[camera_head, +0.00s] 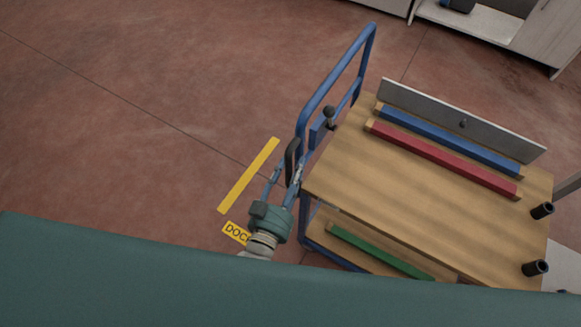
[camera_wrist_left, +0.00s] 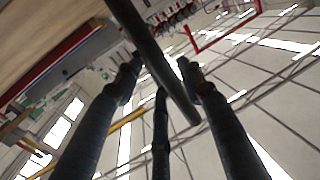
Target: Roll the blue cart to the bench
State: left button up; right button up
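The blue cart has a wooden top (camera_head: 420,195), a blue tubular push frame (camera_head: 340,75) at its left end and a lower shelf (camera_head: 325,238). A dark grip bar (camera_head: 292,160) stands at the frame's near side. My left gripper (camera_head: 286,176) is at this bar, its fingers spread. In the left wrist view, the dark bar (camera_wrist_left: 155,55) crosses between the fingertips of the left gripper (camera_wrist_left: 160,72), with space between the fingers; contact is unclear. My right gripper is out of view. I cannot tell which furniture is the bench.
Blue (camera_head: 450,140) and red (camera_head: 440,158) strips and a grey panel (camera_head: 465,122) are on the cart top. Two black tubes (camera_head: 541,210) project at its right end. A yellow floor strip (camera_head: 248,175) lies left. White furniture (camera_head: 470,25) stands upper right. Left floor is clear.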

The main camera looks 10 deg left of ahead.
pick_arm(q)
jog(key=s+a, duration=0.2)
jog(key=s, duration=1)
jog(key=shift+a, duration=0.15)
jog(key=shift+w, duration=0.1)
